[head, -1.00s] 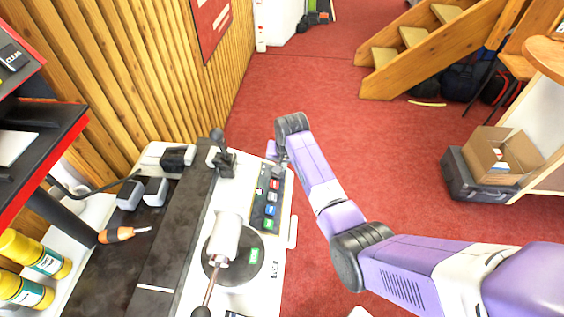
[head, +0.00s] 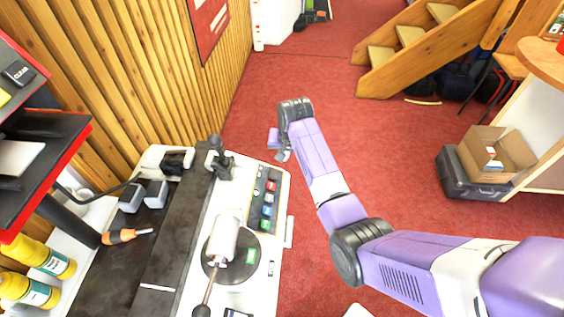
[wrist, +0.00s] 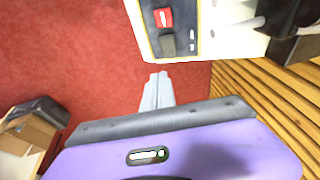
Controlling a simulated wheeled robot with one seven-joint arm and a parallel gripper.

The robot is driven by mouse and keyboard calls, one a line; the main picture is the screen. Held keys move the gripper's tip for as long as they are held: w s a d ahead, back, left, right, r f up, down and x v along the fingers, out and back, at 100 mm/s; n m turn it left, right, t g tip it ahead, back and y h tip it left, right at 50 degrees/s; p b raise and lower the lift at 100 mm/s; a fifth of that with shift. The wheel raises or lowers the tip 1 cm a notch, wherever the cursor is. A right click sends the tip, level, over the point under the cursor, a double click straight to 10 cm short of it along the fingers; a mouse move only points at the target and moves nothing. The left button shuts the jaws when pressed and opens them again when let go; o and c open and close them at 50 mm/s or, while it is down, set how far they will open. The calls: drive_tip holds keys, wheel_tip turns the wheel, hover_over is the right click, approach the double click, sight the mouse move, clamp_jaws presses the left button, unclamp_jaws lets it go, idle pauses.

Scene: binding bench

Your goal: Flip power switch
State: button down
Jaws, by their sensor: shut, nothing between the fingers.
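The binding machine's control panel (head: 263,205) is a dark strip with a column of coloured buttons on the right side of the white machine body (head: 232,190). Near its far end is a red button (head: 271,186), with blue and green ones nearer me. In the wrist view a red switch (wrist: 163,18) with a white mark sits above a dark grey one (wrist: 168,44). I cannot tell for sure which is the power switch. My gripper (wrist: 156,76) is shut and empty, just off the panel's end and apart from it. In the head view my gripper (head: 283,155) is beyond the machine's far right corner.
A black lever handle (head: 220,160) stands up at the machine's far end. A larger lever with a white sleeve (head: 224,240) rises beside the panel. Open red floor (head: 370,160) lies to the right.

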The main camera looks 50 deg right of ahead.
drive_tip(key=v, duration=0.6)
drive_tip(key=shift+w+d+r+b, duration=0.25)
drive_tip(key=shift+d+r+b, duration=0.15)
drive_tip(key=shift+d+r, duration=0.15)
drive_tip(key=shift+w, duration=0.1)
